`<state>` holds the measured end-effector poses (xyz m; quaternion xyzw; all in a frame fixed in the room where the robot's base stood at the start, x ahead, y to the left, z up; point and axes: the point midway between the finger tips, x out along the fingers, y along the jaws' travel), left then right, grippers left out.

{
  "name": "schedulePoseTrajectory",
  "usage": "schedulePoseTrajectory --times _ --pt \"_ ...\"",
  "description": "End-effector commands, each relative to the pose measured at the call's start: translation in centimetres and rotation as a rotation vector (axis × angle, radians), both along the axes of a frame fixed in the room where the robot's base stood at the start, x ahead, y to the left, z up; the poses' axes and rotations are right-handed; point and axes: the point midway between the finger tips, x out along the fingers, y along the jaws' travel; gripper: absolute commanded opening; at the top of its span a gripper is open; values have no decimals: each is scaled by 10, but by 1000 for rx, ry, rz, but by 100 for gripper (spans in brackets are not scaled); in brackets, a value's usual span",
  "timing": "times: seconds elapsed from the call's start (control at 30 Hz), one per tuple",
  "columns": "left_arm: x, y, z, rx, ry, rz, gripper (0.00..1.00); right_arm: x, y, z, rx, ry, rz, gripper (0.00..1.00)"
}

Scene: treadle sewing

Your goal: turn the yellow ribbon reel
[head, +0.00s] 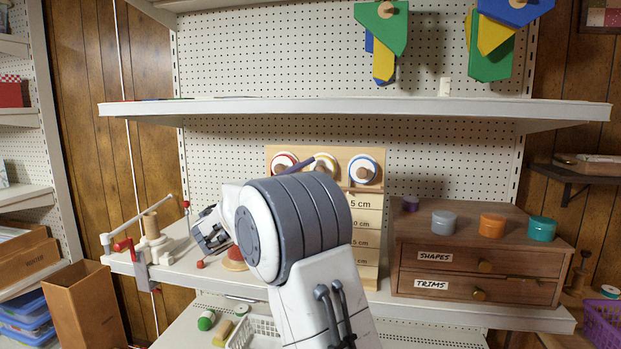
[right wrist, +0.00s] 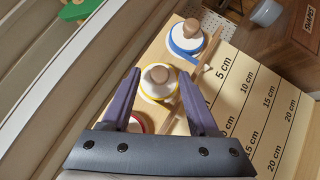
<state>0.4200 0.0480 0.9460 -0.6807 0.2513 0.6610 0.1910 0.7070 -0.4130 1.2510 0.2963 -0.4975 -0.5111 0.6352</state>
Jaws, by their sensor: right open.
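The yellow ribbon reel (head: 329,160) is the middle one of three on an upright wooden board. It is a white disc with a yellow rim and a wooden knob, partly hidden by my arm in the head view. In the right wrist view the yellow reel (right wrist: 150,91) faces me, its knob between the fingertips of my open right gripper (right wrist: 160,74). The fingers show a gap on each side of the knob; I cannot tell how deep they reach. In the head view one purple finger of my right gripper (head: 302,165) shows beside the reel. My left gripper is not in view.
A red reel (head: 284,160) and a blue reel (head: 363,169) flank it closely. A length scale (head: 367,217) is below. A shelf (head: 350,112) overhangs the board.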

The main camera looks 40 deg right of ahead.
Motion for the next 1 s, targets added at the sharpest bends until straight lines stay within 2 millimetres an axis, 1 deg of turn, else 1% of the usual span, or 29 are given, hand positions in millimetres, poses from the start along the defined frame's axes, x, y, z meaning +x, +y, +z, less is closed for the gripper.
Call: schedulePoseTrajectory --times 0.17,0.4,0.5,0.6,0.7,1.0 --pt "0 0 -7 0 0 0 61 2 25 -11 -1 1 7 61" --pt "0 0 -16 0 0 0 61 2 70 -26 0 2 5 61" --pt "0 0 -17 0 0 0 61 2 84 -31 1 2 4 61" --pt "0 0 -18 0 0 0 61 2 93 -33 0 2 2 61" --pt "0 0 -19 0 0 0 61 2 96 -34 0 1 1 61" --pt "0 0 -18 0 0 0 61 1 97 -34 0 1 0 61"
